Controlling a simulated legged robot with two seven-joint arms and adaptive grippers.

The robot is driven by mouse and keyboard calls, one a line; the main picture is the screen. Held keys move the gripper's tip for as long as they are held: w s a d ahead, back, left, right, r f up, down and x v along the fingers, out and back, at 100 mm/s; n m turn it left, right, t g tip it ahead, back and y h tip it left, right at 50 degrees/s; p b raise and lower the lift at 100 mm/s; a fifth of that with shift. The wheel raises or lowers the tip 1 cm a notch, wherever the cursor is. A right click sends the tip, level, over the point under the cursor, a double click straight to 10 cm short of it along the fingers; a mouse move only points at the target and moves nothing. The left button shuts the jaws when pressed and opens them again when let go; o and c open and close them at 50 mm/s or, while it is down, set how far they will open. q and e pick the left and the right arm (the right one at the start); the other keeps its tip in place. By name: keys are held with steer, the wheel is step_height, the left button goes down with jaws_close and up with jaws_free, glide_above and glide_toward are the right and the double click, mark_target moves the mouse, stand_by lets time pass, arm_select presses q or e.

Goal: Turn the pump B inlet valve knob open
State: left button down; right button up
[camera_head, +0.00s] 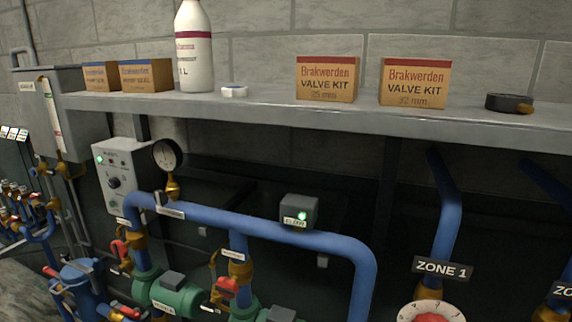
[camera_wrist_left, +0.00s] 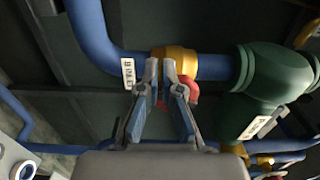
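In the left wrist view, a brass valve (camera_wrist_left: 178,62) sits on a blue pipe beside a green pump body (camera_wrist_left: 275,78). A white tag (camera_wrist_left: 128,73) next to it seems to read B INLET. Its red knob (camera_wrist_left: 193,92) shows partly behind my left gripper's right finger. My left gripper (camera_wrist_left: 160,66) is in front of the valve with its fingertips close together and a narrow gap between them. Whether they touch the knob is hidden. Neither gripper shows there.
Blue pipes crowd the space.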

arm_select(q)
steer(key=p+v, duration=0.1)
steer(key=v, duration=0.5)
steer(key=shift+a, duration=0.25)
steer(key=shift+d, duration=0.1)
